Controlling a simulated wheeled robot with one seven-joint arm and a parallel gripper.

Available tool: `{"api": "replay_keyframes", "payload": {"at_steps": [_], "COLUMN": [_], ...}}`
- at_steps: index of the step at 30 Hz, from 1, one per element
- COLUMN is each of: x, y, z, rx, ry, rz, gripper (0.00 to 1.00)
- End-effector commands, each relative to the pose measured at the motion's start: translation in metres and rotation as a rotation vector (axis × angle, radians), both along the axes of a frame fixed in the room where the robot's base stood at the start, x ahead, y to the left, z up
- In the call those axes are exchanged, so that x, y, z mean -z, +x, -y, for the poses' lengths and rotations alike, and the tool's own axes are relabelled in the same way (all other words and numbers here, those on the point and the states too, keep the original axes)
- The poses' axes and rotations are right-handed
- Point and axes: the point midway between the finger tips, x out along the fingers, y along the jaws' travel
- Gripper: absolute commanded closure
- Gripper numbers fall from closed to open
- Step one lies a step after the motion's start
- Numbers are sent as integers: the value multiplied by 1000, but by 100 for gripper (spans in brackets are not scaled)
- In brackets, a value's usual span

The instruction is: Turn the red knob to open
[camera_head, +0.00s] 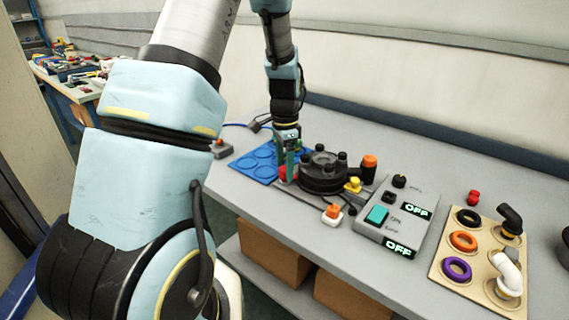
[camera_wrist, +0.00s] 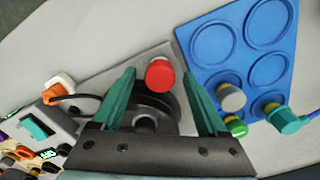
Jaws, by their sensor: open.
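The red knob (camera_wrist: 159,74) sits on the side of a black round fixture (camera_wrist: 152,112) in the wrist view. In the head view the red knob (camera_head: 286,173) is partly hidden by my gripper (camera_head: 290,166), and the black fixture (camera_head: 322,172) stands just right of it. My gripper (camera_wrist: 160,82) is open, with its green fingers on either side of the red knob in the wrist view. No contact between fingers and knob is clear. The knob's turned position cannot be told.
A blue tray (camera_head: 252,164) with round recesses lies left of the fixture. A grey switch box (camera_head: 400,222) showing OFF twice stands to the right. A board with coloured rings (camera_head: 439,268) is farther right. A small orange-button box (camera_head: 332,213) lies in front.

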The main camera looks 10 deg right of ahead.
Motion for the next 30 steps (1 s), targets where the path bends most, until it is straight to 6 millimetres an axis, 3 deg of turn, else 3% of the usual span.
{"api": "replay_keyframes", "payload": {"at_steps": [9,30], "x": [3,3], "y": [0,0], "z": [0,0], "rx": [-1,-1], "ry": [0,0], "rz": [0,-1], "gripper": [24,100]}}
